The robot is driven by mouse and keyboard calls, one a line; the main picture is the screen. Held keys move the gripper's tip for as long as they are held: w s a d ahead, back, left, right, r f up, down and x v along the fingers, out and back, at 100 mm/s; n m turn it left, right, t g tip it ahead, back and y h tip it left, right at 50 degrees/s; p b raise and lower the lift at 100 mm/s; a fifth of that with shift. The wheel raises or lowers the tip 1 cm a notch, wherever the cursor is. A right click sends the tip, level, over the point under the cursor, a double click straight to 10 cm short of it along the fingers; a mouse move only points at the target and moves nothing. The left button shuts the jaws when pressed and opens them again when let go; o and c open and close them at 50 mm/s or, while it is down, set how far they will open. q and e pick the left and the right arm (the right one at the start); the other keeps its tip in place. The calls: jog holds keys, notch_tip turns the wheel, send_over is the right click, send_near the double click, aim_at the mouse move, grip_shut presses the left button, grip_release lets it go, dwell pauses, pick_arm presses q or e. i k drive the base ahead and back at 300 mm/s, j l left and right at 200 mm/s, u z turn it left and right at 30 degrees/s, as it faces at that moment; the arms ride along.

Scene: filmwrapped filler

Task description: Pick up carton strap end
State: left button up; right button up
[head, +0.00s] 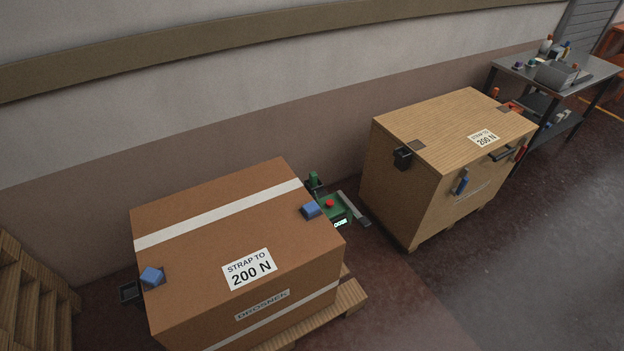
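A large brown carton (195,270) sits on a wooden pallet (350,299) at the lower middle. A white band (218,214) runs flat across its top. Its label (249,268) reads "STRAP TO 200 N". A blue block (152,276) sits at the left top edge and another blue block (311,210) at the right top edge. A green device (338,214) with a red button and lit display is behind the right edge. A dark bracket-like part (129,292) sticks out at the left. I cannot clearly pick out a loose strap end. Neither gripper is in view.
Wooden steps (30,295) are at the lower left. The right floor (540,240) is clear.

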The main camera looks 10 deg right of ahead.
aim_at(313, 176)
jog(key=i+l+u, duration=0.1)
jog(key=l, duration=0.4)
jog(key=i+l+u, duration=0.1)
jog(key=l, duration=0.45)
jog(key=i+l, duration=0.2)
jog(key=l, duration=0.35)
jog(key=i+l+u, duration=0.15)
jog(key=l, duration=0.35)
jog(key=i+l+u, duration=0.1)
jog(key=l, duration=0.45)
